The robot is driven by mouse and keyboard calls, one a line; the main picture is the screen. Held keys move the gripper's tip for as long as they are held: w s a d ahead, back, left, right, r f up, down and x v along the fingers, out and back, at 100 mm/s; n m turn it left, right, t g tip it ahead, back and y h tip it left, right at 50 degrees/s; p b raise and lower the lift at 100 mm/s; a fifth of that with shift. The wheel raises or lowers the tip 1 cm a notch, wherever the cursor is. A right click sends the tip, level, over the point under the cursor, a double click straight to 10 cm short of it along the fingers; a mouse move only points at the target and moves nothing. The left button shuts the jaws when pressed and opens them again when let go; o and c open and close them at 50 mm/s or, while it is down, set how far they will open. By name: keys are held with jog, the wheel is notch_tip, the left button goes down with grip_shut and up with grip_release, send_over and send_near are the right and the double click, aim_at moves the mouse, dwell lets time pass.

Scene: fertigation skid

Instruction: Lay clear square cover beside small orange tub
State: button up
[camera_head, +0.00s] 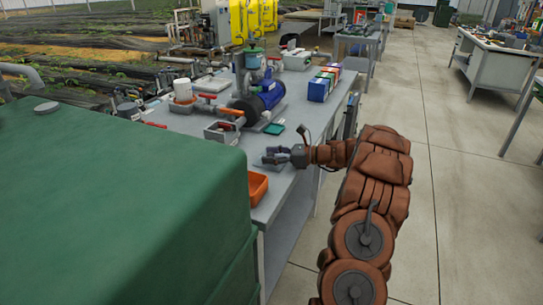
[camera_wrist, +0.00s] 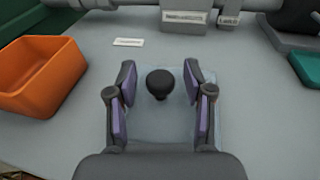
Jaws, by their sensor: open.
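The small orange tub (camera_head: 257,187) sits near the bench's front end; in the wrist view the tub (camera_wrist: 42,72) is at the left, open and apparently empty. The clear square cover (camera_wrist: 180,122) lies flat on the grey bench top, to the right of the tub with a gap between them. A dark round knob (camera_wrist: 159,84) stands on the cover. My gripper (camera_wrist: 160,76) is open above the cover, with one finger on each side of the knob and neither clearly touching it. In the head view my gripper (camera_head: 276,154) is low over the bench, just beyond the tub.
A green flat piece (camera_wrist: 307,70) lies to the right. A white label (camera_wrist: 128,42) and a grey box (camera_wrist: 184,18) are behind the cover. A blue pump (camera_head: 262,97) stands farther back. A large green tank (camera_head: 120,190) rises beside the bench at left.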

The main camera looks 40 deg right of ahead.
jog(key=shift+r, duration=0.1)
jog(key=v, duration=1.2)
jog(key=shift+s, duration=0.1)
